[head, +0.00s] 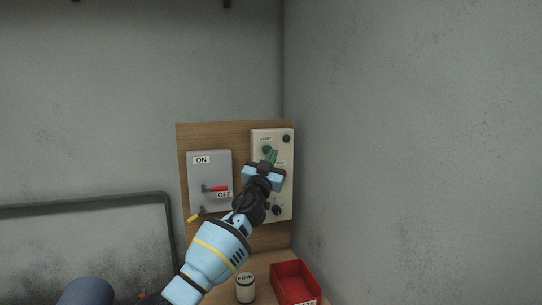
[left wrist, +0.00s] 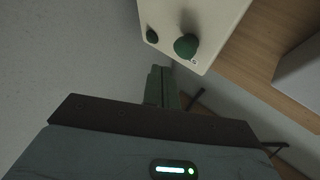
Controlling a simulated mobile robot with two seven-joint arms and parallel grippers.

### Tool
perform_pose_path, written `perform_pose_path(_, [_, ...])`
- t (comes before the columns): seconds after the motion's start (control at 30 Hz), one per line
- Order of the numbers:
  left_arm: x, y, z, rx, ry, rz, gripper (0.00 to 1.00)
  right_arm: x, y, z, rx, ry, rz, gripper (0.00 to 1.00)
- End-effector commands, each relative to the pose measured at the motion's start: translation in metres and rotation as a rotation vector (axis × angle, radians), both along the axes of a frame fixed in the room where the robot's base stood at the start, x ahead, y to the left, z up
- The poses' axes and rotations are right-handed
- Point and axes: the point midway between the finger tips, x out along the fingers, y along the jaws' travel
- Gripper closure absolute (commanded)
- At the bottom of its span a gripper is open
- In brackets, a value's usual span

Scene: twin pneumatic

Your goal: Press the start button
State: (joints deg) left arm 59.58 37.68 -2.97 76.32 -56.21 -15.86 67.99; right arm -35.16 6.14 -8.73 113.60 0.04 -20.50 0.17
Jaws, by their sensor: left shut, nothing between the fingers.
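The green start button (head: 267,149) sits under a START label on the cream control box (head: 257,137), upper left of its face. In the left wrist view the large green button (left wrist: 185,46) stands out from the box (left wrist: 215,22). My left gripper (head: 271,156) is shut and empty, its fingertips in front of the box, right beside the button and slightly below it in the head view. In the left wrist view the shut fingers (left wrist: 160,72) point toward the box, with a small gap in the picture between tips and button. The gripper hides the middle of the box.
A smaller dark green round part (head: 286,139) is right of the button. A grey switch box (head: 207,170) with a red lever (head: 216,188) shares the wooden board (head: 184,140). A red bin (head: 295,281) and a labelled jar (head: 245,289) stand below. The right wall is close.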

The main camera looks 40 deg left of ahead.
Motion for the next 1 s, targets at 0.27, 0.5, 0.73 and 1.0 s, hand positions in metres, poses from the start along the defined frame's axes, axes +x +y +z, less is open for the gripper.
perform_pose_path(0.27, [0.008, 0.014, -0.002, -0.001, 0.002, 0.0, 1.0, -0.005, 0.001, -0.011, 0.0, 0.018, 0.001, 1.0])
perform_pose_path(0.5, [0.007, 0.015, 0.0, 0.0, -0.001, -0.001, 1.0, 0.0, 0.0, -0.007, -0.001, 0.005, 0.005, 1.0])
perform_pose_path(0.73, [0.007, 0.015, 0.0, -0.001, 0.0, 0.0, 1.0, 0.0, 0.0, -0.008, -0.002, 0.006, 0.008, 1.0])
perform_pose_path(1.0, [0.008, 0.015, -0.001, 0.0, 0.0, -0.001, 1.0, -0.004, -0.001, -0.011, -0.004, 0.016, 0.008, 1.0])
